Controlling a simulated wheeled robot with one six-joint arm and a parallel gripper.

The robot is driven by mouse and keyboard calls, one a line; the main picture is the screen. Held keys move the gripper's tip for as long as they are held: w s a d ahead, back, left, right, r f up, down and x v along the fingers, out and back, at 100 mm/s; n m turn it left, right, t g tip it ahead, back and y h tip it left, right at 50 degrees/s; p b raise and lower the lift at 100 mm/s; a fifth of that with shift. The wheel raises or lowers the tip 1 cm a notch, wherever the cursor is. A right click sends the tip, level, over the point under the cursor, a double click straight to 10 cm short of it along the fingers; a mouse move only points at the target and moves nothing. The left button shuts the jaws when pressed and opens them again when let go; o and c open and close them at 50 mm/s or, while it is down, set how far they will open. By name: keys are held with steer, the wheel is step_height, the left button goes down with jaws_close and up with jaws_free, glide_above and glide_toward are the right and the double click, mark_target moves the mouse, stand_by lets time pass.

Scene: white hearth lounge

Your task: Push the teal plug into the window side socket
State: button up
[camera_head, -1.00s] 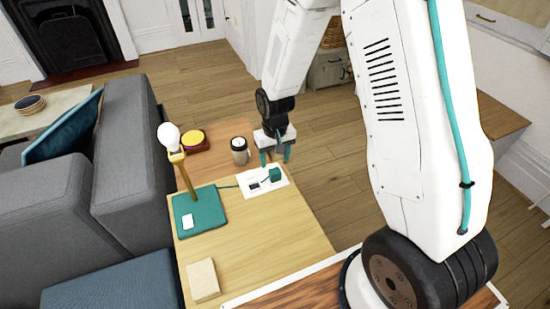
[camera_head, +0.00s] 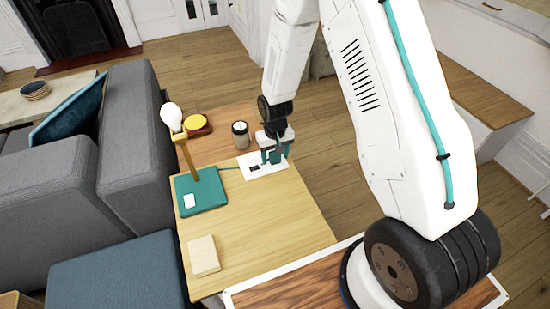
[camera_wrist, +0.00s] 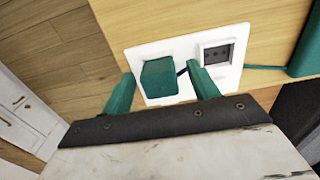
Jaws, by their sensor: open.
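The teal plug (camera_wrist: 159,78) sits on the white socket plate (camera_wrist: 140,55), at its left part in the wrist view. A dark square socket (camera_wrist: 217,53) shows bare on the right part of the plate. My gripper (camera_wrist: 162,86) is open, with one teal finger on each side of the plug; I cannot tell whether they touch it. In the head view my gripper (camera_head: 275,155) is low over the plate (camera_head: 252,172) and hides most of the plug. A teal cord runs from the plate to the lamp's teal base (camera_head: 202,190).
A lamp with a white bulb (camera_head: 171,116) stands left of the plate. A cup (camera_head: 240,134) and a yellow-topped round item (camera_head: 195,122) are behind it. A pale block (camera_head: 204,255) lies at the front of the table (camera_head: 265,225). A grey sofa (camera_head: 140,150) borders the left.

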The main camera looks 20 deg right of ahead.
steer(key=c, duration=1.2)
steer(key=shift+o, duration=0.2)
